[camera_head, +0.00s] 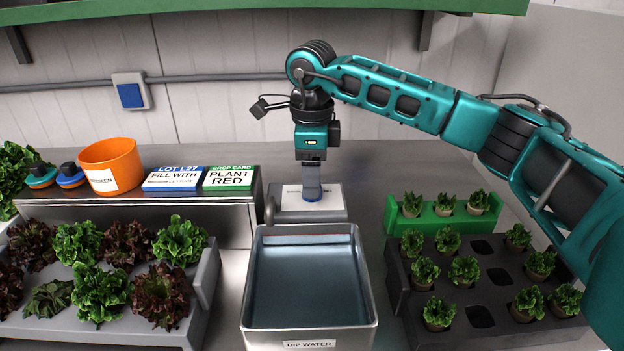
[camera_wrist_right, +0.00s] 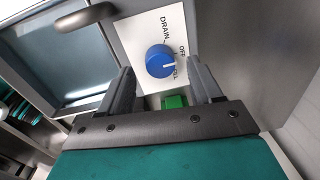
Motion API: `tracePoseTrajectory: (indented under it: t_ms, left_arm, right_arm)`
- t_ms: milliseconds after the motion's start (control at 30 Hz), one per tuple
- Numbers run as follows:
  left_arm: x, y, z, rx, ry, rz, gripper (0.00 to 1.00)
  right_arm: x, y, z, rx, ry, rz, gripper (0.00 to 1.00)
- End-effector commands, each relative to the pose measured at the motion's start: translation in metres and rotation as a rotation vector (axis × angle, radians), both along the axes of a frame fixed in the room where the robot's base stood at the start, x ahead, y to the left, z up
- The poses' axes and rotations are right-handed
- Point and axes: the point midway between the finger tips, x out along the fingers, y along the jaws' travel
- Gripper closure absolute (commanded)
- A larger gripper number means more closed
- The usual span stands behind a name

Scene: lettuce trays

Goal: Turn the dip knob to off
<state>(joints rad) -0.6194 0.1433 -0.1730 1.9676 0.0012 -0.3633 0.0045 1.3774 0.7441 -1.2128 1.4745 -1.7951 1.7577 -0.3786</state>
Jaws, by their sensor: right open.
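The dip knob (camera_wrist_right: 160,61) is round and blue with a white pointer mark. It sits on a white plate (camera_wrist_right: 130,38) lettered DRAIN, OFF and a partly hidden word that looks like FILL. The mark points right in the right wrist view, nearer the FILL lettering than OFF. My right gripper (camera_wrist_right: 161,66) is open, with one finger on each side of the knob; I cannot tell whether they touch it. In the head view my right gripper (camera_head: 312,192) is over the white panel (camera_head: 331,198) behind the basin and hides the knob. My left gripper is not in view.
The dip water basin (camera_head: 368,300) stands in front of the panel, with a grey spout (camera_head: 270,209) at its back left. Lettuce trays flank the basin: left tray (camera_head: 207,272), right tray (camera_head: 397,285). An orange pot (camera_head: 111,160) and signs stand on the shelf.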

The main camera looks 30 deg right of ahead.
Motion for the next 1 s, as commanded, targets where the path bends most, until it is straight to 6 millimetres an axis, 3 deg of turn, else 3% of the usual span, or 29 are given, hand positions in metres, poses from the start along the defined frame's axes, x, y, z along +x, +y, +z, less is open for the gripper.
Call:
tracePoseTrajectory:
  t_ms: [300,500,1000]
  left_arm:
    - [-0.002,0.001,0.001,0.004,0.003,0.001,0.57]
    - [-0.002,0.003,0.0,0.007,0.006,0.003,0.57]
    - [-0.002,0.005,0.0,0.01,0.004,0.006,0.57]
  right_arm:
    - [-0.003,0.003,0.073,0.001,-0.005,0.0,0.36]
    - [-0.005,0.004,0.1,0.001,-0.003,0.001,0.36]
    - [-0.006,0.003,0.107,0.0,-0.001,0.001,0.36]
